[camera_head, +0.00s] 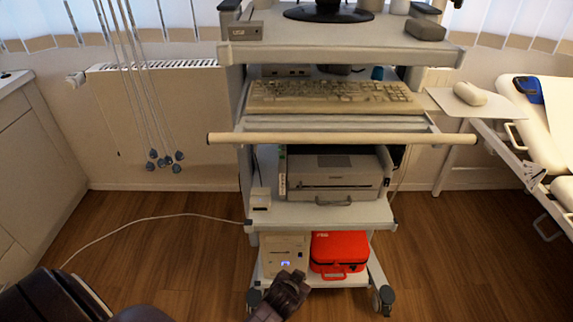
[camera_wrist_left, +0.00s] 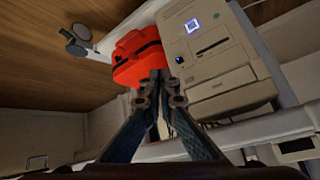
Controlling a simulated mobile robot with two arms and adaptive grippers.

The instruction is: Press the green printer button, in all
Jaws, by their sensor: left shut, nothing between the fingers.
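The grey-white printer (camera_head: 333,184) stands on the middle shelf of the cart in the head view. I cannot make out a green button on it. My left gripper (camera_head: 292,280) is low at the front of the cart, below the printer, in front of the bottom shelf. In the left wrist view its fingers (camera_wrist_left: 159,78) are together with nothing between them. They appear in front of the red case (camera_wrist_left: 132,62) and the beige computer box (camera_wrist_left: 212,65), apart from the printer. My right gripper is in neither view.
The beige box also shows beside the red case on the bottom shelf (camera_head: 284,262). A small white box (camera_head: 260,198) sits at the middle shelf's left edge. Above are a keyboard (camera_head: 330,97) and a pale handle bar (camera_head: 340,138). A white cable crosses the floor at left.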

